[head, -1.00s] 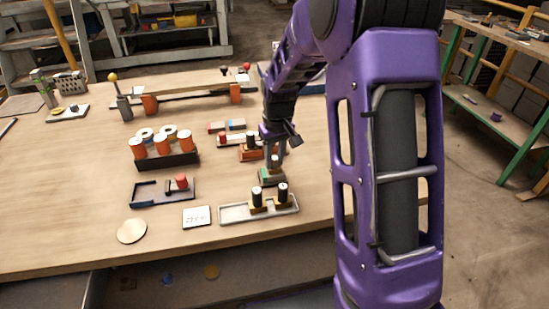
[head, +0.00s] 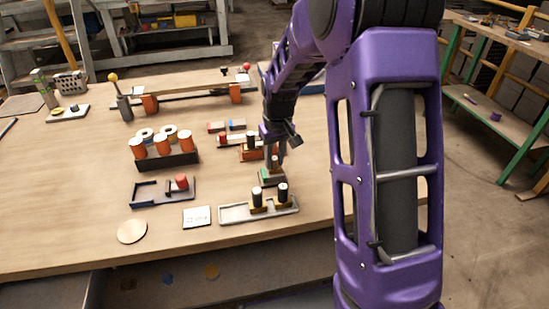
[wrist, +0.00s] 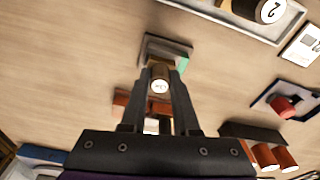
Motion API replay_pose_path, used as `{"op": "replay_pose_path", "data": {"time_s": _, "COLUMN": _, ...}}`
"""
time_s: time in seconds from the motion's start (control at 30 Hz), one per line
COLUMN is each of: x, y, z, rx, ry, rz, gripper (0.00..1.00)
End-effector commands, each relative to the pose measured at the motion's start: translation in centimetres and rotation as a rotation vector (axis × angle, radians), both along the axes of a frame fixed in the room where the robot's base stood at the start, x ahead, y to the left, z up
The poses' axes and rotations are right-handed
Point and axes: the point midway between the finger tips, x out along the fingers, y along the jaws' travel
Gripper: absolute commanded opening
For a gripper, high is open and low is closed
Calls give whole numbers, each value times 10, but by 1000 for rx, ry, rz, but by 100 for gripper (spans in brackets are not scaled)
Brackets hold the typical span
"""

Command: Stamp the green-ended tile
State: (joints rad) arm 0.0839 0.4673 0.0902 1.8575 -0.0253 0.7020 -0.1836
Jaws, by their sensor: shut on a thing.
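The green-ended tile (head: 272,176) lies on the workbench beneath my gripper; in the wrist view its grey body (wrist: 165,47) and green end (wrist: 183,64) show past the fingers. My gripper (head: 275,160) is shut on a stamp with a dark handle and a marked white top (wrist: 159,86). The stamp is upright over the tile, and its base is mostly hidden. I cannot tell whether it touches the tile. Two more dark-handled stamps (head: 283,192) stand in a pale tray (head: 235,213) in front. One shows a "2" on its top in the wrist view.
A patterned white card (head: 196,216), a round disc (head: 132,231) and a dark tray with a red-topped piece (head: 180,183) lie to the left. A black rack of orange cylinders (head: 163,158) stands behind them. Red-ended and blue-ended tiles (head: 228,125) lie behind my gripper. The bench's left front is clear.

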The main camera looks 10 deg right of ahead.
Motion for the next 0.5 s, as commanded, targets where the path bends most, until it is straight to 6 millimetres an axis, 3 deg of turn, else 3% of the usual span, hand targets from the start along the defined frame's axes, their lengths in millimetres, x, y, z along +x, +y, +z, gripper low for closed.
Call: {"op": "replay_pose_path", "data": {"time_s": 0.5, "x": 1, "y": 0, "z": 45, "rx": 1, "ry": -3, "rz": 0, "gripper": 0}}
